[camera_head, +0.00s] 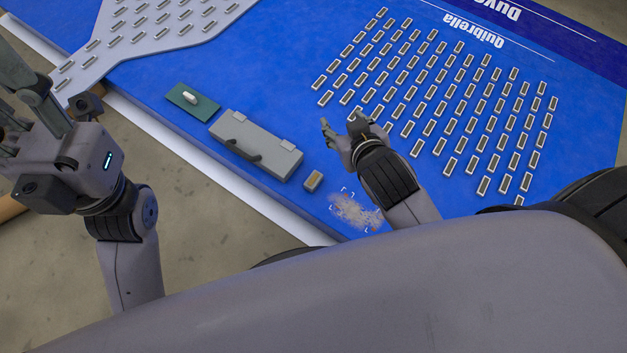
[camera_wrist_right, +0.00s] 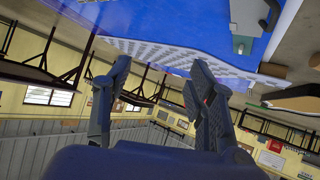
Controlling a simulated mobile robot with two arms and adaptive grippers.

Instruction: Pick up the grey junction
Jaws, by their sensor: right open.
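A grey box (camera_head: 270,146) with dark handle-like parts on its near long side lies on the blue table; it is the best match for the grey junction. Part of a grey box with a dark piece also shows at the top right of the right wrist view (camera_wrist_right: 246,16). My right gripper (camera_head: 342,130) is in the air to the right of the box, apart from it. In the right wrist view the right gripper (camera_wrist_right: 158,95) is open, with nothing between its fingers. My left gripper (camera_head: 14,98) is at the left picture edge, away from the box, partly cut off.
A green board with a white piece (camera_head: 192,100) lies left of the box. A small grey block with a tan top (camera_head: 313,181) lies to its right. A glittery patch (camera_head: 356,212) lies near the front edge.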

